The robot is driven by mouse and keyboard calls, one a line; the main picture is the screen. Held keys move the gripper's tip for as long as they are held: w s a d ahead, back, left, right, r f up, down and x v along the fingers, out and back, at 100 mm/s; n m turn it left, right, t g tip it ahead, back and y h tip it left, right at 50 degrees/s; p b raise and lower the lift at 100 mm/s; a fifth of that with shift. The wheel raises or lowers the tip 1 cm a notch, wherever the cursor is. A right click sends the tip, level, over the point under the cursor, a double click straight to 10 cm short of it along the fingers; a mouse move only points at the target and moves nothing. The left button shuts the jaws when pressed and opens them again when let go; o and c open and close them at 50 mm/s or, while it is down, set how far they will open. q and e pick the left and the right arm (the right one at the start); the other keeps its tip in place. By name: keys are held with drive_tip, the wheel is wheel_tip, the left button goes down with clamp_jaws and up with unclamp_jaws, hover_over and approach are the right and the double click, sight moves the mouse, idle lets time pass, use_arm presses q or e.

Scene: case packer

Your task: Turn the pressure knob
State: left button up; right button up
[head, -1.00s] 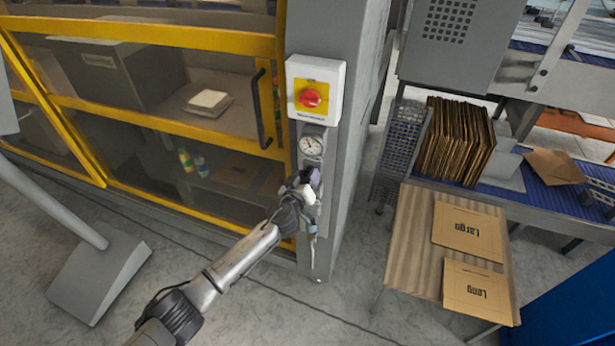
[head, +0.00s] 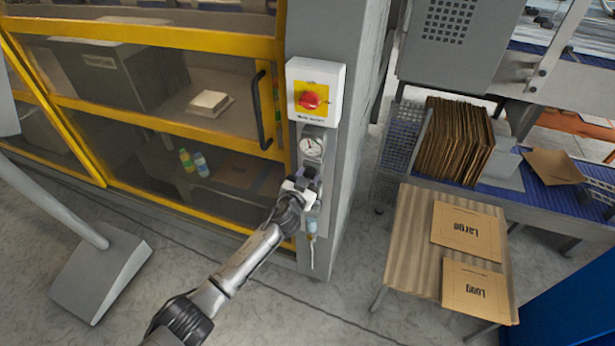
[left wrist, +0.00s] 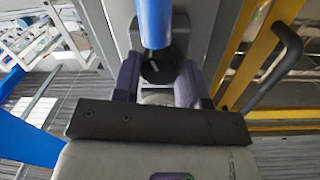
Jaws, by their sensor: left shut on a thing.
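The black pressure knob (left wrist: 160,68) shows in the left wrist view between the two purple fingers, with a pale mark on its face. My left gripper (left wrist: 158,82) is shut on it. In the head view the left gripper (head: 304,176) is at the grey cabinet post, just below the round pressure gauge (head: 312,148), and hides the knob. A blue bowl (left wrist: 154,22) sits beside the knob in the wrist view; it hangs below the gripper in the head view. My right gripper is not in view.
A red emergency button (head: 310,100) on a white and yellow box is above the gauge. A yellow-framed door with a black handle (head: 263,110) is close on the left. A table (head: 410,235) with flat cartons stands to the right, past open floor.

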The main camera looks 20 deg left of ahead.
use_arm(q)
drive_tip(key=shift+m, duration=0.6)
drive_tip(key=o, duration=0.9)
drive_tip(key=shift+o, duration=0.2)
drive_tip(key=shift+s, duration=0.1)
drive_tip(key=shift+s, duration=0.35)
drive_tip(key=s+p, duration=0.2)
drive_tip(key=s, duration=1.1)
drive_tip(key=shift+a+r, duration=0.2)
drive_tip(key=shift+r, duration=0.05)
